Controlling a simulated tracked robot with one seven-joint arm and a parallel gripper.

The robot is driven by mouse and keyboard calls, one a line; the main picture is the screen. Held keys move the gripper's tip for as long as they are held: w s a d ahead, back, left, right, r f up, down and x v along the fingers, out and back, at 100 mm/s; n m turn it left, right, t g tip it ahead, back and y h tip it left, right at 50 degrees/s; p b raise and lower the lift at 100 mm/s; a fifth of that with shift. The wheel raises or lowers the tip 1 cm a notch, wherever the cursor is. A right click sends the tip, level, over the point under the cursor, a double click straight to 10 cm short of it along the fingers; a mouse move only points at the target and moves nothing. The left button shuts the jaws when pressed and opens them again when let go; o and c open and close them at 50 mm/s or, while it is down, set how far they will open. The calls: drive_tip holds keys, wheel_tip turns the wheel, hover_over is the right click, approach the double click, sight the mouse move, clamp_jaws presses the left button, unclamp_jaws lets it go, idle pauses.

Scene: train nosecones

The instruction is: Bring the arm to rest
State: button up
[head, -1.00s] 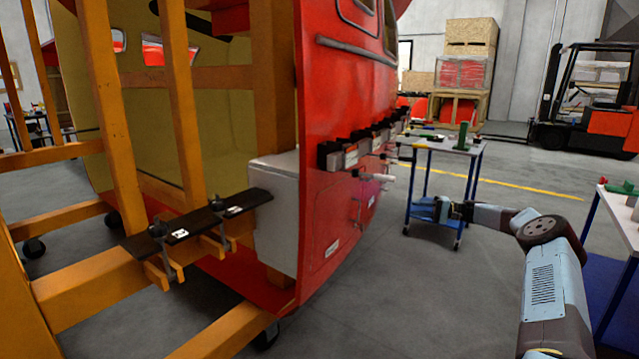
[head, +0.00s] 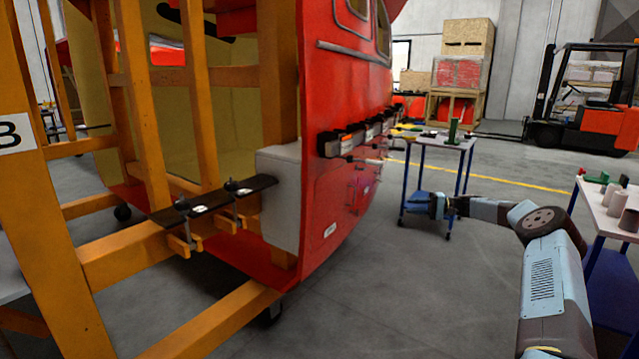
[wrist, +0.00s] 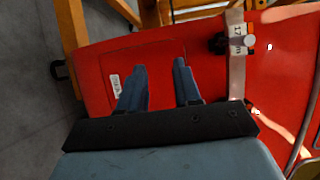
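My arm reaches up from the lower right of the head view and bends left at a dark round joint. My gripper (head: 418,203) is at its far end, small in the picture, to the right of the red train nosecone (head: 345,205) and in front of a small table. In the wrist view my gripper (wrist: 159,68) has its two blue-grey fingers spread apart. Nothing is between them. The red nosecone panel (wrist: 95,60) lies beyond the fingers; the distance to it is unclear.
An orange frame (head: 130,250) holds the nosecone on the left. A small table (head: 440,141) stands beyond the gripper. Another table (head: 600,212) with parts is at the right, close to my arm. A forklift (head: 590,125) stands behind. Grey floor is open between nosecone and tables.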

drive_tip(key=s+a+r+n+g+h, duration=0.1)
drive_tip(key=s+a+r+g+h, duration=0.2)
drive_tip(key=a+r, duration=0.4)
drive_tip(key=s+a+r+n+h, duration=0.1)
drive_tip(key=s+a+r+h, duration=0.3)
drive_tip(key=a, duration=0.4)
drive_tip(key=s+a+r+n+h, duration=0.1)
drive_tip(key=s+a+r+h, duration=0.2)
drive_tip(key=s, duration=0.4)
drive_tip(key=s+a+r+h, duration=0.1)
drive_tip(key=s+a+r, duration=0.2)
drive_tip(key=s+r, duration=0.3)
drive_tip(key=s+d+r+t+h, duration=0.1)
drive_tip(key=s+r+t+h, duration=0.15)
drive_tip(key=s, duration=0.95)
drive_tip(key=s+d+r+t+h, duration=0.1)
drive_tip(key=s+d+r+h, duration=0.2)
drive_tip(key=s, duration=0.9)
drive_tip(key=s+d+f+t, duration=0.1)
drive_tip(key=s+d, duration=0.1)
drive_tip(key=s, duration=0.7)
drive_tip(key=s+d+f+m+t, duration=0.1)
drive_tip(key=s+d+t, duration=0.1)
drive_tip(key=s, duration=0.7)
drive_tip(key=shift+s+d+f+h, duration=0.25)
drive_tip(key=shift+s+d+h, duration=0.15)
drive_tip(key=shift+d+h, duration=0.1)
